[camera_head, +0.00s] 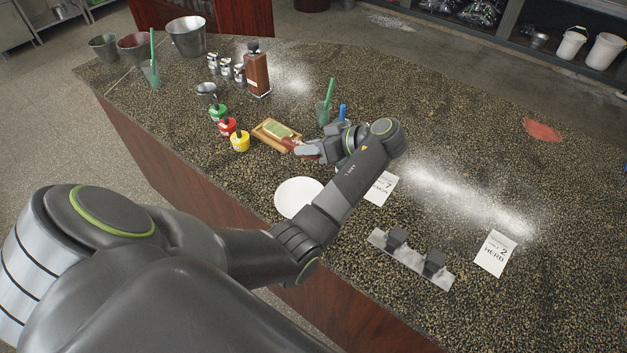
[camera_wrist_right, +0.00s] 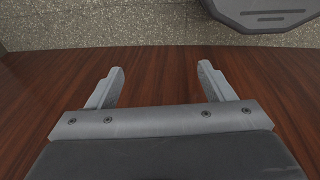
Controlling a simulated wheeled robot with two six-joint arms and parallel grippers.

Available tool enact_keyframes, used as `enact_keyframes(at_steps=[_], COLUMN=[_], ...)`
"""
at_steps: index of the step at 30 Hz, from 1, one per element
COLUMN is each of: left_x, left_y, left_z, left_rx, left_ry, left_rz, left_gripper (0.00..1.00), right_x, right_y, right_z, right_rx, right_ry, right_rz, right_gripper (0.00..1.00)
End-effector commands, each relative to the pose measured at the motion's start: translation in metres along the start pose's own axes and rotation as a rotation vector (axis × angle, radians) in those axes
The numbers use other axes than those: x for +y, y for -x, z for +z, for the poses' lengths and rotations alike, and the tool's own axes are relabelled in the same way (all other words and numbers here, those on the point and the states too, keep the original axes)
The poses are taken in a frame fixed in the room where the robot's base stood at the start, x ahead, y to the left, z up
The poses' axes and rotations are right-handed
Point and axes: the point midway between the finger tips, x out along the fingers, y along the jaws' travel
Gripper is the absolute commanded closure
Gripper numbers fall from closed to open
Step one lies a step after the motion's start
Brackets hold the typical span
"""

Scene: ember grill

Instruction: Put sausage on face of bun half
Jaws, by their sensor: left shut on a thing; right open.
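My left gripper (camera_head: 309,150) reaches over the counter from the right end of a small wooden board (camera_head: 259,135). It is shut on a reddish-brown piece that looks like the sausage (camera_head: 291,144), at the board's right end. I cannot tell whether the sausage touches the board. A pale green piece (camera_head: 275,129) lies on the board; the bun half is too small to make out clearly. My right gripper (camera_wrist_right: 161,68) is open and empty in the right wrist view, facing the counter's brown wooden side.
A white plate (camera_head: 297,197) lies in front of the board. A brown bottle (camera_head: 257,72) and a cup with a green straw (camera_head: 323,112) stand behind.

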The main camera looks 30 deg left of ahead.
Motion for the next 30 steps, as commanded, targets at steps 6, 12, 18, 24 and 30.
enact_keyframes(at_steps=[6, 12, 18, 24, 30], left_x=[0.0, 0.001, 0.008, 0.018, 0.027], left_y=[0.001, -0.002, -0.012, -0.026, -0.039], left_z=[0.0, 0.004, 0.021, 0.045, 0.068], left_rx=[0.001, 0.001, 0.001, 0.001, 0.001], left_ry=[0.0, 0.0, 0.0, 0.0, 0.0], left_rz=[0.001, 0.001, 0.001, 0.001, 0.001], left_gripper=[0.99, 0.99, 0.99, 0.99, 0.99], right_x=[0.001, 0.001, -0.001, -0.004, -0.006], right_y=[0.004, 0.001, -0.023, -0.052, -0.079], right_z=[0.035, 0.048, 0.032, 0.026, 0.038], right_rx=[-0.049, -0.068, -0.039, -0.023, -0.034], right_ry=[-0.006, -0.008, -0.005, -0.003, -0.005], right_rz=[0.002, 0.003, 0.002, 0.001, 0.002], right_gripper=[0.25, 0.25, 0.25, 0.25, 0.25])
